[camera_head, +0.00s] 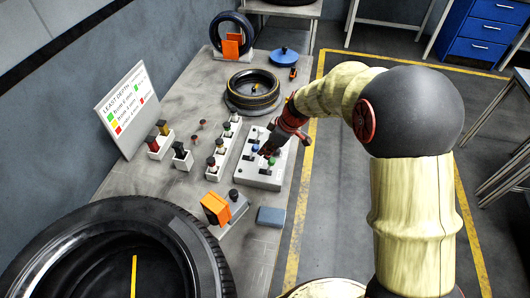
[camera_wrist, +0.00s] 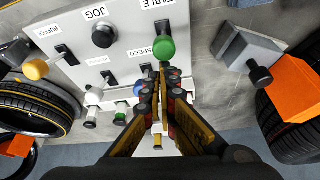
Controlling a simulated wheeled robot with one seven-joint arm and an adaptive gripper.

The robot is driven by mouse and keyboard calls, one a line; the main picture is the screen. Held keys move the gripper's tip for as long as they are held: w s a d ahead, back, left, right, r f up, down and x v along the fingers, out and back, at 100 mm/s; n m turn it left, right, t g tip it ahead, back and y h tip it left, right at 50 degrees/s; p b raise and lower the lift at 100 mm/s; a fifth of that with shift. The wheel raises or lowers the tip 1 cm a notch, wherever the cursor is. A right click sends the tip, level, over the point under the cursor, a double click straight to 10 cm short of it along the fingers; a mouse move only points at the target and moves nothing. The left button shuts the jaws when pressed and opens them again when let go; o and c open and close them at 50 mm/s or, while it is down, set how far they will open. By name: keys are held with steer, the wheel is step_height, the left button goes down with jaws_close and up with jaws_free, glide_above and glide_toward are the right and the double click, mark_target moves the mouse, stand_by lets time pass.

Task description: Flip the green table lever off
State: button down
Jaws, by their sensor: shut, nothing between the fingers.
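The green table lever (camera_wrist: 164,48) has a round green knob and stands on the white control panel (camera_wrist: 130,62), near a partly cut-off label at the top of the wrist view. In the head view the green knob (camera_head: 271,161) shows just below my gripper (camera_head: 266,152). In the wrist view my gripper (camera_wrist: 161,72) is shut and empty. Its fingertips are right beside the green knob; I cannot tell whether they touch it. The lever's base is partly hidden behind the knob.
The panel also bears a black JOG knob (camera_wrist: 104,36), a yellow-orange BUFFER lever (camera_wrist: 36,69) and several small levers. A grey box with a black knob (camera_wrist: 260,75) and an orange block (camera_wrist: 295,88) stand to the right. A large tyre (camera_head: 110,225) fills the near left.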

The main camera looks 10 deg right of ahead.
steer(key=shift+r, duration=0.15)
steer(key=shift+r, duration=0.6)
steer(key=w+a+p+v, duration=0.1)
steer(key=p+v, duration=0.1)
steer(key=v, duration=0.7)
steer(key=shift+r, duration=0.5)
steer(key=shift+w+a, duration=0.1)
